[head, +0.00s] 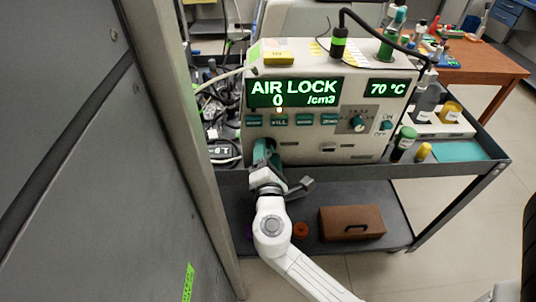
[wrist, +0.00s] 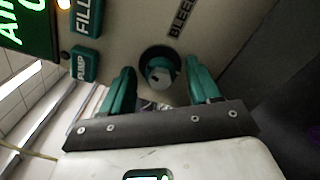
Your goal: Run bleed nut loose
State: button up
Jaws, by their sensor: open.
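The bleed nut (wrist: 160,73) is a green knob in a dark round recess on the front panel, below the BLEED label (wrist: 182,20) in the wrist view. My gripper (wrist: 160,82) is open, with one green finger on each side of the nut in the picture. I cannot tell whether either finger touches it. In the head view my gripper (head: 266,155) is at the lower left of the particle classifier's front (head: 300,143), and it hides the nut. The classifier's display (head: 295,92) reads AIR LOCK, 0 /cm3, and a smaller display (head: 387,87) reads 70 °C.
FILL (wrist: 86,18) and PUMP (wrist: 84,64) buttons sit near the nut. The cart (head: 480,168) carries bottles (head: 403,143) at right. A brown case (head: 351,222) lies on its lower shelf. A grey panel (head: 130,150) stands close at left.

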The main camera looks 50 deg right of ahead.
jog(key=b+v, duration=0.1)
jog(key=v, duration=0.9)
jog(key=shift+s+a, duration=0.3)
jog(key=s+d+f+m+g+y, duration=0.4)
jog(key=s+d+f+m+g, duration=0.25)
jog(key=f+m, duration=0.2)
jog(key=s+a+f+m+g+y, duration=0.1)
jog(key=s+a+f+m+y, duration=0.2)
jog(key=a+y, duration=0.2)
jog(key=s+a+f+m+g+y+p, duration=0.1)
jog(key=s+a+f+m+g+y, duration=0.1)
jog(key=s+a+f+m+y, duration=0.1)
jog(key=s+a+y, duration=0.1)
jog(key=a+y, duration=0.1)
jog(key=shift+a+f, duration=0.15)
jog(key=shift+a, duration=0.25)
jog(key=shift+g, duration=0.25)
jog(key=shift+c, duration=0.2)
dwell(0.7)
